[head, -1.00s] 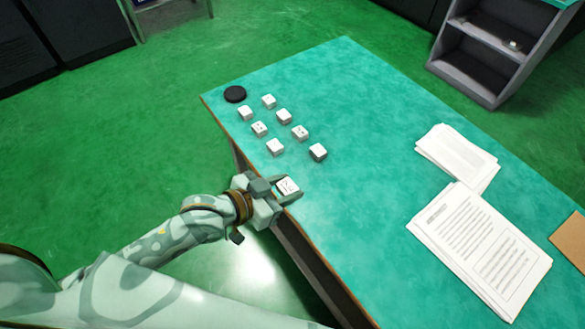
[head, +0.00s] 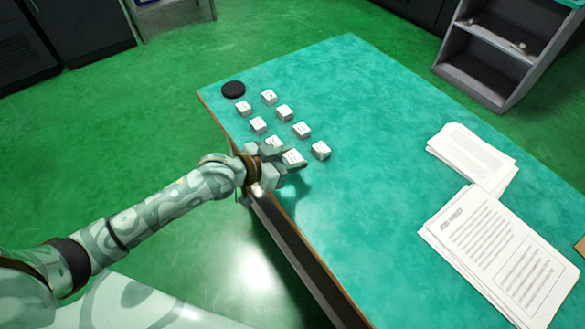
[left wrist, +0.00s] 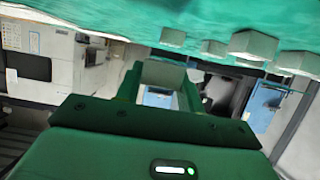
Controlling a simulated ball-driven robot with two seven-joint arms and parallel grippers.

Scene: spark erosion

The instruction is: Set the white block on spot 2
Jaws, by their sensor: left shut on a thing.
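My left gripper (head: 296,165) is shut on a white block (head: 293,156) with dark marks on its top. The held block also shows between the fingers in the left wrist view (left wrist: 162,74). In the head view the gripper is over the near left edge of the teal table, close to the nearest loose blocks. The gap under the held block cannot be judged. Several similar white blocks, such as this one (head: 320,150), stand in rows just beyond. One of them (head: 274,141) is partly covered by my gripper. I cannot make out a spot marked 2. My right gripper is not in view.
A black round disc (head: 233,89) lies at the table's far left corner. Paper stacks (head: 472,157) (head: 495,245) lie on the right. The teal table (head: 370,200) is clear between blocks and papers. A grey shelf (head: 490,60) stands beyond.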

